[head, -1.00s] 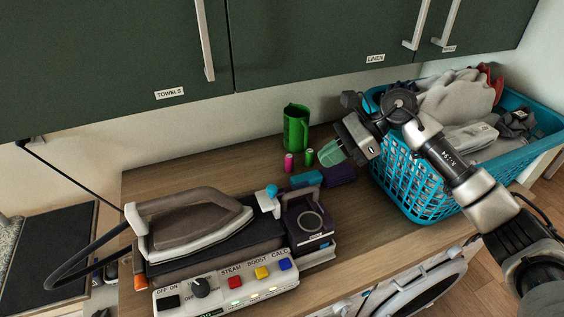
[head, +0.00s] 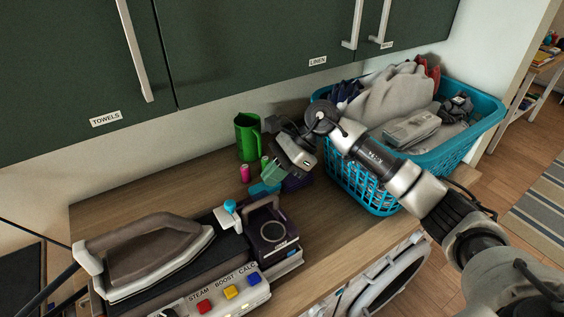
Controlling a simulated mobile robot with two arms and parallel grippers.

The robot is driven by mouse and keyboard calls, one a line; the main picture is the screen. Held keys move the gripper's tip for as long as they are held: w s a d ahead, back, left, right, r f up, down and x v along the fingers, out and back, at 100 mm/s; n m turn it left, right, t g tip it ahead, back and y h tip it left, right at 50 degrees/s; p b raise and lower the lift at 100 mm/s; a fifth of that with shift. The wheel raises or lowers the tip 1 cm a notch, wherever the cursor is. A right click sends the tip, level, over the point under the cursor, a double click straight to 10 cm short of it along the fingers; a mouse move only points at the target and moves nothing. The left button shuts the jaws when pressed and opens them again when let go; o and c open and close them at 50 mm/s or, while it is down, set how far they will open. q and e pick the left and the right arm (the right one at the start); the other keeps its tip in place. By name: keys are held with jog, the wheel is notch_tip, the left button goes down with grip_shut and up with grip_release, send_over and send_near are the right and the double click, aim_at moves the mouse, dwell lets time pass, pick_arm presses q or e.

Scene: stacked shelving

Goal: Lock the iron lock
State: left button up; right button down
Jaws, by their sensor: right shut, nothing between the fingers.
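The iron (head: 158,252) with its brown body and pale rim rests on the black top of its steam station at the lower left. The iron lock appears to be the small white lever with a blue knob (head: 230,206) at the iron's tip; it stands upright. Beside it is a dark purple tank (head: 270,230). My right gripper (head: 271,172), with green fingertips, is shut and empty above the counter, behind and right of the lever and apart from it. My left gripper is not in view.
A green jug (head: 247,137), a pink cylinder (head: 245,173) and a blue block (head: 263,189) stand near my right gripper. A turquoise laundry basket (head: 362,189) full of cloth is at the right. Green cupboards hang above. The wooden counter (head: 335,230) is clear at front right.

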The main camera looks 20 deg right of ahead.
aim_at(230, 205)
jog(key=x, duration=0.4)
jog(key=shift+a+p, duration=0.8)
jog(key=shift+a, duration=0.4)
jog(key=shift+a+f, duration=0.15)
jog(key=shift+a, duration=0.45)
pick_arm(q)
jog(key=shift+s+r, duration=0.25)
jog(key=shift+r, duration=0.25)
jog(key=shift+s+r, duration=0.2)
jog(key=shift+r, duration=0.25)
pick_arm(e)
jog(key=shift+f, duration=0.1)
jog(key=a+b, duration=0.2)
jog(key=a, duration=0.1)
jog(key=shift+s+a, duration=0.3)
jog(key=shift+s, duration=0.1)
jog(key=shift+a, duration=0.1)
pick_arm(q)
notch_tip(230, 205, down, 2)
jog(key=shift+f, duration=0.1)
